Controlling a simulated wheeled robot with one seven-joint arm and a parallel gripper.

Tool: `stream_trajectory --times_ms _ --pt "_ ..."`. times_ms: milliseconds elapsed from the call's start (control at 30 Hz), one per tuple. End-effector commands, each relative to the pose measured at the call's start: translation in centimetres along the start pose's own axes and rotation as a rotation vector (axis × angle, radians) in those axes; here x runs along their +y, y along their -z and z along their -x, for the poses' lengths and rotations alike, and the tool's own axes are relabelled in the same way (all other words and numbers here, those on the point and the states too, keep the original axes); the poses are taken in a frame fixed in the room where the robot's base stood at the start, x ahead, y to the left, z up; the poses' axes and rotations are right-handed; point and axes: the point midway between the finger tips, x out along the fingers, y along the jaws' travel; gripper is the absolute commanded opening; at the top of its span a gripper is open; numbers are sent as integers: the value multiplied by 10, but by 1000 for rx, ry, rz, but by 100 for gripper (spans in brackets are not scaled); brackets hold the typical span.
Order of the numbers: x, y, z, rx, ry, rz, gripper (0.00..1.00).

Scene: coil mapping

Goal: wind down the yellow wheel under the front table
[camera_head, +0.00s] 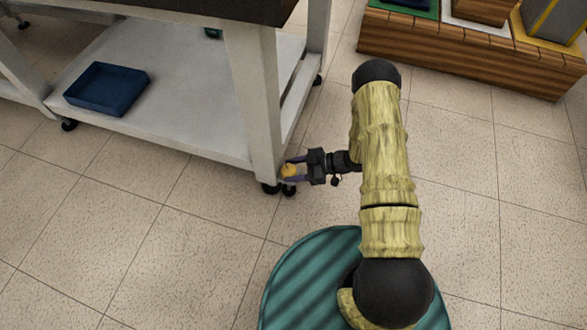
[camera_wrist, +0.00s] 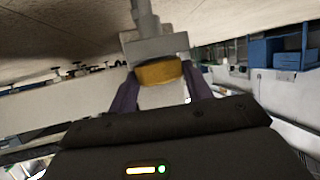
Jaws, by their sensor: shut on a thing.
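The yellow wheel (camera_head: 289,170) is at the foot of the white table's near right leg, just above the dark casters. It also shows in the wrist view (camera_wrist: 159,72), below a grey block. My gripper (camera_head: 292,170) reaches in from the right, and its two purple fingers lie on either side of the yellow wheel. In the wrist view my gripper (camera_wrist: 158,82) is shut on the wheel, with a finger at its left and right ends. The white front table (camera_head: 180,125) has a low shelf. The wheel's far side is hidden.
A blue tray (camera_head: 107,88) lies on the table's low shelf. Dark casters (camera_head: 69,124) stand under the table legs. A wooden platform (camera_head: 460,55) with coloured pads is at the upper right. Tiled floor is clear at the lower left and right.

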Motion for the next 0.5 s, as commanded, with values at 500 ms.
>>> stream_trajectory --times_ms 500 --pt "-6 4 3 -2 -252 -111 27"
